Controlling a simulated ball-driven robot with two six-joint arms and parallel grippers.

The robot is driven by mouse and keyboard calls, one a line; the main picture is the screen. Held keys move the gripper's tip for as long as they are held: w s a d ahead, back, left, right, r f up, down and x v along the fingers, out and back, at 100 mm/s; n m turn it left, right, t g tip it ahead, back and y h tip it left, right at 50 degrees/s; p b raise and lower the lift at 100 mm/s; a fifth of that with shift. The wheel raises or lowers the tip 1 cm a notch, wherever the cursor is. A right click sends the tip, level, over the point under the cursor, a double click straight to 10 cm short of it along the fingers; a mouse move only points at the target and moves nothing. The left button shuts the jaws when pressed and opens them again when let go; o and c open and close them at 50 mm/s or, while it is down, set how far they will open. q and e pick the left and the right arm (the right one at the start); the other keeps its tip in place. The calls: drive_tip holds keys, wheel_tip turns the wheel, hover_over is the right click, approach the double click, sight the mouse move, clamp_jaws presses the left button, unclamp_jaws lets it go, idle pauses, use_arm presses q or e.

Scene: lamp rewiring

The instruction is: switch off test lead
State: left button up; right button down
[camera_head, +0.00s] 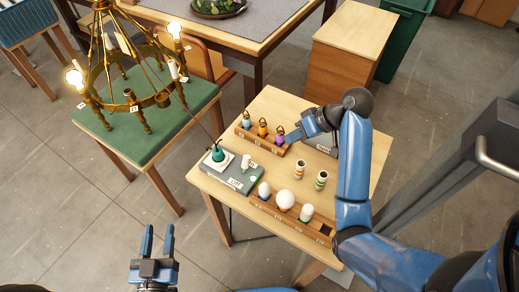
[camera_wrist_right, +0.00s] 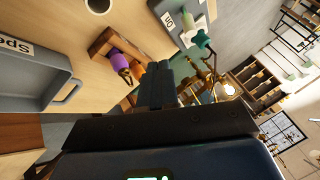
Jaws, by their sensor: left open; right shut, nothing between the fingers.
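The grey test lead box (camera_head: 232,172) sits on the light wooden table, with a green plug (camera_head: 217,153) in its white socket at the left and a small white upright switch (camera_head: 246,162) at the right. In the right wrist view the green plug (camera_wrist_right: 201,40) shows beyond my fingers. A dark cord runs from the box to the brass chandelier (camera_head: 135,85), where two bulbs glow. My right gripper (camera_head: 290,137) is shut and empty, over the rack end near the purple piece, right of and behind the box. My left gripper (camera_head: 158,240) is open and empty, away from the table.
A wooden rack (camera_head: 256,142) holds blue, orange and purple pieces behind the box. A bulb rack (camera_head: 290,213) lies in front. Two banded cylinders (camera_head: 299,169) stand right of the box. A grey tray (camera_wrist_right: 35,75) lies beside the rack. The chandelier stands on a green-topped table (camera_head: 155,130).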

sight(245, 164)
drive_tip(key=p+x, duration=0.1)
drive_tip(key=x, duration=0.9)
drive_tip(key=shift+w+a+f, duration=0.1)
drive_tip(key=shift+w+a, duration=0.05)
drive_tip(key=shift+s+a+r+p, duration=0.1)
drive_tip(key=shift+s+a+p, duration=0.2)
drive_tip(key=shift+a, duration=0.3)
drive_tip(key=shift+s+a+r+p, duration=0.1)
drive_tip(key=shift+s+a+p, duration=0.1)
drive_tip(key=shift+a+p, duration=0.3)
drive_tip(key=shift+s+a+r+p, duration=0.1)
drive_tip(key=shift+s+a+p, duration=0.1)
drive_tip(key=shift+a, duration=0.5)
drive_tip(key=shift+s+a+r, duration=0.1)
drive_tip(key=shift+s+r, duration=0.05)
